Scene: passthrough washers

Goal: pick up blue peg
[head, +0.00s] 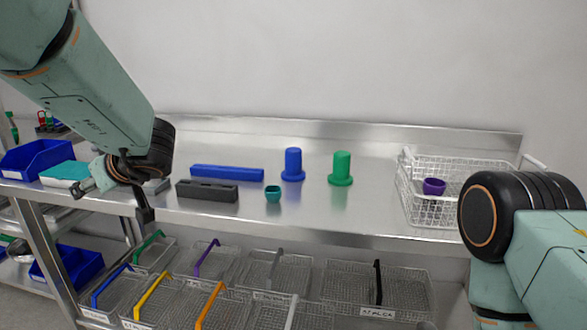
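A blue peg (293,163) with a wide round base stands upright on the steel table, near the middle of the head view. A green peg (342,167) of similar shape stands to its right. My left gripper (118,201) is at the left, over the table's front edge, well left of the blue peg. Its fingers look spread apart, with nothing seen between them. My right arm shows at the lower right, but its gripper is out of view.
A blue bar (227,173), a black block (207,191) and a teal cup (273,194) lie left of and in front of the blue peg. A white wire basket (410,205) holds a purple cup (433,186). Blue bin (35,160) at left; wire baskets (275,270) below.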

